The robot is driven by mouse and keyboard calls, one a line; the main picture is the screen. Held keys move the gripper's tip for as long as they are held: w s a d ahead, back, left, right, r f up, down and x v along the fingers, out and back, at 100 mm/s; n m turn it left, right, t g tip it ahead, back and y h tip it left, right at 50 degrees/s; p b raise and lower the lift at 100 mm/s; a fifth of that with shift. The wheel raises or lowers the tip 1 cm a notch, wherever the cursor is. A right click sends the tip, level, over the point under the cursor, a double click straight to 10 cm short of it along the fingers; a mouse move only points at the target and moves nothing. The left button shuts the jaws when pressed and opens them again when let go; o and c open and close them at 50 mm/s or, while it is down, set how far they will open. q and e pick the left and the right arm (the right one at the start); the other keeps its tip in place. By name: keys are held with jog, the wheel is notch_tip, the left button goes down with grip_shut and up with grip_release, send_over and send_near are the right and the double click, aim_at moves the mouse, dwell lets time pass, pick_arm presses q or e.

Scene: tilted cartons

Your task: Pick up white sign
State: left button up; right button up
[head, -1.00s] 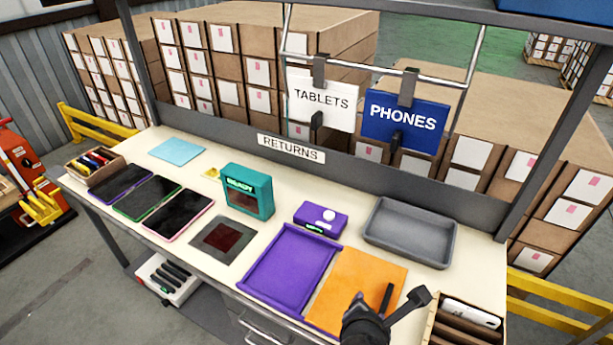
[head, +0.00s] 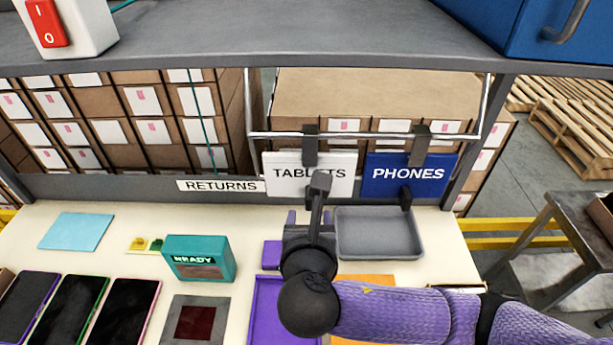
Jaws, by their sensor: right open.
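The white sign (head: 279,182) reading "TABLETS" hangs by a dark clip (head: 310,146) from a metal rail. My right gripper (head: 318,190) is raised in front of it, open, and its arm comes in from the lower right. The gripper overlaps the sign's lower middle and hides some letters and the area where its dark front grip was. I cannot tell whether the fingers touch the sign. My left gripper is not in view.
A blue "PHONES" sign (head: 410,174) hangs just right of the white one. Below are a grey tray (head: 378,236), a teal device (head: 199,258) and a purple tray (head: 268,312). A shelf (head: 250,42) spans above the rail (head: 370,135).

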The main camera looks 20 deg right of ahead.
aim_at(310, 205)
jog(key=x, duration=0.4)
jog(key=shift+w+d+r, duration=0.1)
jog(key=shift+w+d, duration=0.1)
jog(key=shift+w, duration=0.15)
grip_shut()
